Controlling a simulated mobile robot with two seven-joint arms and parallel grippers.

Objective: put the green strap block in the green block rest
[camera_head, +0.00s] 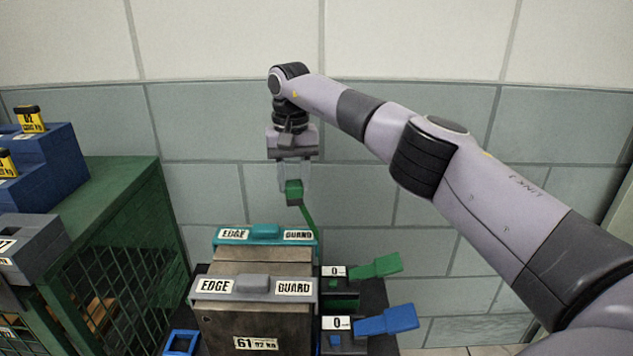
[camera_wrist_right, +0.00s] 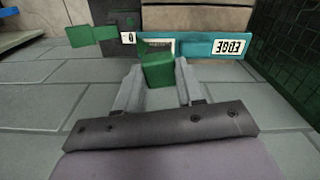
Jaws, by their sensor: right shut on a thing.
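My right gripper (camera_head: 294,186) is shut on the green strap block (camera_head: 294,191) and holds it in the air above the back of the mould stack. The block also shows between the fingers in the right wrist view (camera_wrist_right: 158,72). A green strap (camera_head: 308,219) runs from it down to the right end of the teal edge guard (camera_head: 264,236). A green lever (camera_head: 375,266) sticks out to the right beside a label reading 0. I cannot make out the green block rest for certain; the stack may hide it. My left gripper is not in view.
The mould (camera_head: 250,328) carries a grey edge guard (camera_head: 254,287) in front. A blue lever (camera_head: 388,320) is at its right, and an open blue frame (camera_head: 181,342) at its left. A green mesh cage (camera_head: 110,195) with blue and grey stepped blocks stands left.

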